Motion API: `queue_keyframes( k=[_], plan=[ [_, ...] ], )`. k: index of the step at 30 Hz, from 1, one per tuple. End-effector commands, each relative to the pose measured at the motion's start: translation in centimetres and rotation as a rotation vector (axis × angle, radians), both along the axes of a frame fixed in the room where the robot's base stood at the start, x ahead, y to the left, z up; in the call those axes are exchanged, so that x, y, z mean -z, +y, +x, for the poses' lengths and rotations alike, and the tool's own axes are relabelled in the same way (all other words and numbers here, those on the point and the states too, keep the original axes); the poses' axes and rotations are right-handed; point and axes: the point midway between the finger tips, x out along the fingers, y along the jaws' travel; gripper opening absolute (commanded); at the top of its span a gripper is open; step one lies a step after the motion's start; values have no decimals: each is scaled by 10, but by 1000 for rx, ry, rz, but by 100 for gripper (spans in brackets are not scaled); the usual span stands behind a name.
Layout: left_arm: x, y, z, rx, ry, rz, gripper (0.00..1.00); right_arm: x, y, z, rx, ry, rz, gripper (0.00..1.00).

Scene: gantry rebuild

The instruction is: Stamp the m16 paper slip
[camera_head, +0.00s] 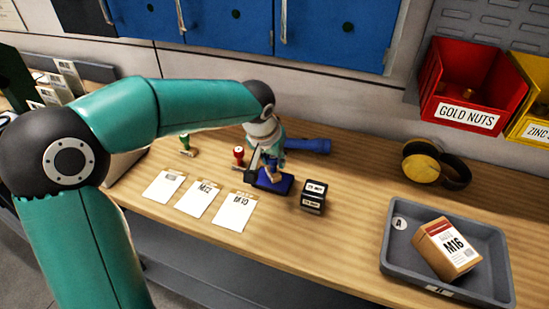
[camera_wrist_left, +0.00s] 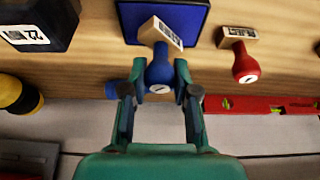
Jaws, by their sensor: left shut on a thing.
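My left gripper (camera_head: 268,172) is shut on the blue handle of a stamp (camera_wrist_left: 160,70) with a pale wooden block. In the left wrist view the stamp's block overlaps the blue ink pad (camera_wrist_left: 187,14); I cannot tell if they touch. In the head view the pad (camera_head: 276,182) lies right under the gripper. Three paper slips lie in a row left of the pad: a left slip (camera_head: 163,188), a middle slip (camera_head: 199,199) and a right slip (camera_head: 234,212). Their upside-down print is too small to read surely. My right gripper is out of view.
A red stamp (camera_head: 238,154) and a green stamp (camera_head: 186,146) stand behind the slips. A black labelled box (camera_head: 313,197) is right of the pad. A grey tray (camera_head: 393,255) holds an M16 carton (camera_head: 447,248). Yellow ear defenders (camera_head: 421,168) lie behind it.

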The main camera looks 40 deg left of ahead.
Motion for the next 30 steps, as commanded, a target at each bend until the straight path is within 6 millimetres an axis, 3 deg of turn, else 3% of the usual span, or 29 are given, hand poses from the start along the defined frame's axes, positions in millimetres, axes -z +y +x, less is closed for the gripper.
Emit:
queue_keyframes(
  k=[30],
  plan=[
    [8, 1, -1, -1, 1, 0, 7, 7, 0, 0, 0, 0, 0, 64]
  ],
)
